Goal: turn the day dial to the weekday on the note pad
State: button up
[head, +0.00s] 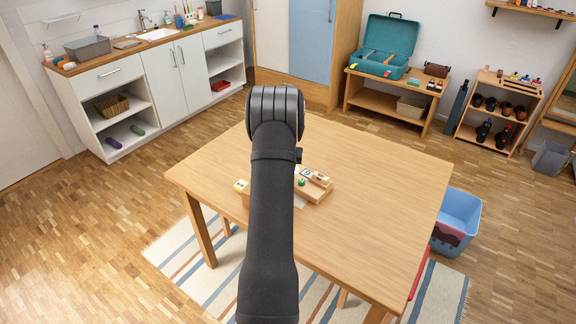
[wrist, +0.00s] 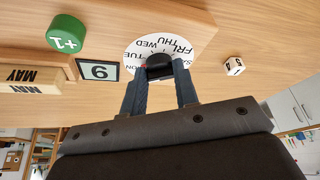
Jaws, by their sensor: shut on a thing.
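The day dial (wrist: 142,54) is a white disc with weekday names around its rim, on the wooden calendar base (wrist: 200,22) in the wrist view. WED, THU and FRI are among the names that show; the rest are partly covered or cut off. My gripper (wrist: 160,72) is shut on the dial's dark centre knob (wrist: 159,62). In the head view my arm hides the gripper and the dial, while part of the calendar (head: 314,188) shows on the table. I cannot make out a note pad or any weekday written on one.
Beside the dial are a green +1 button (wrist: 66,33), a framed number tile (wrist: 98,71) and a wooden MAY block (wrist: 30,80). A small white marked cube (wrist: 234,65) lies on the table. The table's right side (head: 390,190) is clear. A blue bin (head: 457,220) stands beside it.

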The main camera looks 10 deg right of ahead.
dwell(0.3)
jog(key=o, duration=1)
jog(key=shift+c, duration=0.2)
jog(key=v, duration=1.7)
jog(key=shift+r, duration=0.3)
jog(key=shift+f, duration=0.15)
jog(key=x, duration=1.7)
jog(key=shift+f, duration=0.15)
